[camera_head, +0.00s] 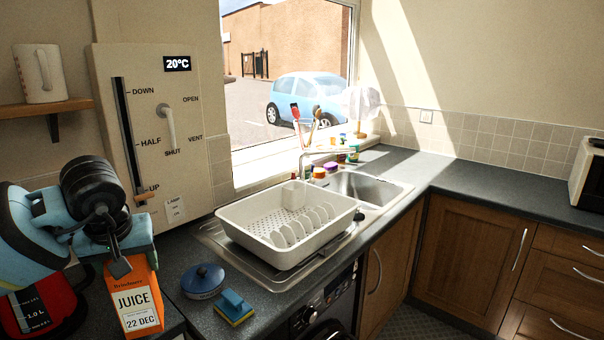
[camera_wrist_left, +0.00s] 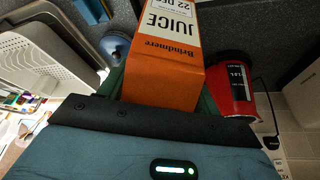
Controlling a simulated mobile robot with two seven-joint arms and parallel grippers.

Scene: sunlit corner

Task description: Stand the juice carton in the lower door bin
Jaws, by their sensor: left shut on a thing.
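An orange juice carton (camera_head: 144,301) with a white label reading "JUICE" and "22 DEC" is upright at the lower left of the head view. My left gripper (camera_head: 119,268) is shut on its upper part. In the left wrist view the carton (camera_wrist_left: 165,75) sits between the two dark green fingers of my left gripper (camera_wrist_left: 160,92). No door bin shows in either view. My right gripper is not in view.
A red jug (camera_head: 35,312) stands left of the carton, close by in the wrist view (camera_wrist_left: 235,88). A blue lidded pot (camera_head: 203,281) and a sponge with a blue handle (camera_head: 234,307) lie to the right. A white dish rack (camera_head: 262,258) stands behind them.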

